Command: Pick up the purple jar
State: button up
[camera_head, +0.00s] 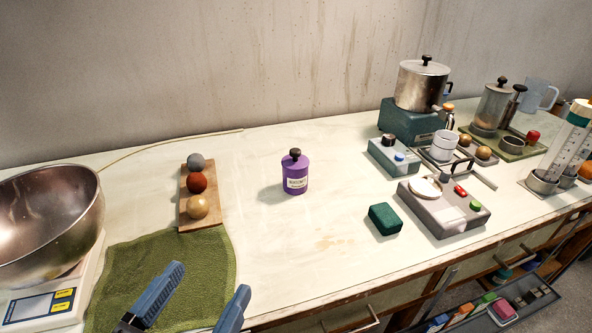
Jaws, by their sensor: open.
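The purple jar (296,176) stands upright on the white countertop (330,225), near the middle of the camera_head view. It has a dark knob on its lid and a pale label on its front. My gripper (207,296) is at the bottom left of the view, over the green cloth and the counter's front edge. Its two blue-grey fingers are spread apart with nothing seen between them. It is in front and to the left of the jar, well apart from it. Part of the gripper is cut off by the bottom edge of the view.
A wooden board (211,213) with three balls lies left of the jar. A metal bowl (50,222) sits on a scale (45,300) at far left, beside a green cloth (150,260). Right are a green block (384,219) and grey device (445,213). Counter around the jar is clear.

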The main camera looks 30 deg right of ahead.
aim_at(295, 183)
jog(key=i+l, duration=0.2)
jog(key=l, duration=0.15)
jog(key=i+l, duration=0.45)
jog(key=l, duration=0.2)
